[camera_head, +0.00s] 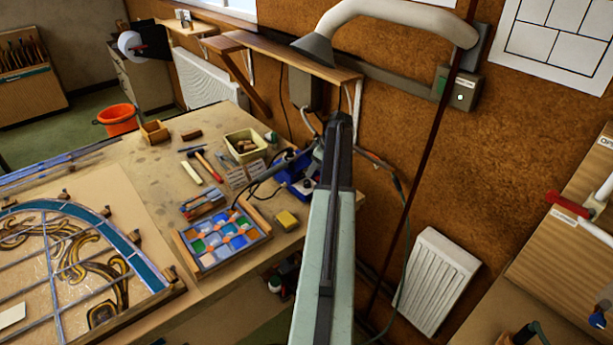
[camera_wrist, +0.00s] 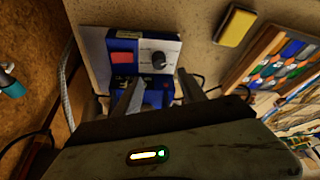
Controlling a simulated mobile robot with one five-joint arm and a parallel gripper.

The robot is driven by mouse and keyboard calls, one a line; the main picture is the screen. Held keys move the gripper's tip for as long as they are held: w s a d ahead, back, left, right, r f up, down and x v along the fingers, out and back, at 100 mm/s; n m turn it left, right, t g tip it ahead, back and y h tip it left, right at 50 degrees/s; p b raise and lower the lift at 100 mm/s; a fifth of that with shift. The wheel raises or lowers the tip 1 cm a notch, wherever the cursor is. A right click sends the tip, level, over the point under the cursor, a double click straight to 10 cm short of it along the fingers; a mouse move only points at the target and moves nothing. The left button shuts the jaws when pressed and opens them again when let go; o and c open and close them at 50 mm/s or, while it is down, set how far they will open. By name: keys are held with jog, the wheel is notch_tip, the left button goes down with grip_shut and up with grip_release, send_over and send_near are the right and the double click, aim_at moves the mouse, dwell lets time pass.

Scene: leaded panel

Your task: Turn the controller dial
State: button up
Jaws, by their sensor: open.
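The controller (camera_wrist: 125,62) is a blue box with a pale front panel, seen in the wrist view ahead of my fingers. Its dial (camera_wrist: 159,60) is a dark round knob on the right part of that panel, with a red square (camera_wrist: 123,58) to its left. My gripper (camera_wrist: 161,88) is open, its two fingers apart and pointing at the lower part of the controller, with nothing between them. The dial lies just beyond the fingertips; I cannot tell if they touch the box. In the head view the blue controller (camera_head: 296,172) shows at the bench edge, partly hidden by my arm.
A yellow sponge-like block (camera_wrist: 235,25) and a tray of coloured glass (camera_wrist: 285,62) lie to the right in the wrist view. In the head view, cables (camera_head: 265,178) run beside the controller. A leaded panel (camera_head: 75,255) covers the front left of the bench.

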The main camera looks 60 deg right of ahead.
aim_at(308, 181)
jog(key=b+x, duration=0.7)
jog(key=x, duration=0.1)
jog(key=shift+s+f, duration=0.1)
jog(key=shift+s, duration=0.15)
grip_shut()
jog(key=shift+s+d, duration=0.1)
jog(key=shift+d, duration=0.05)
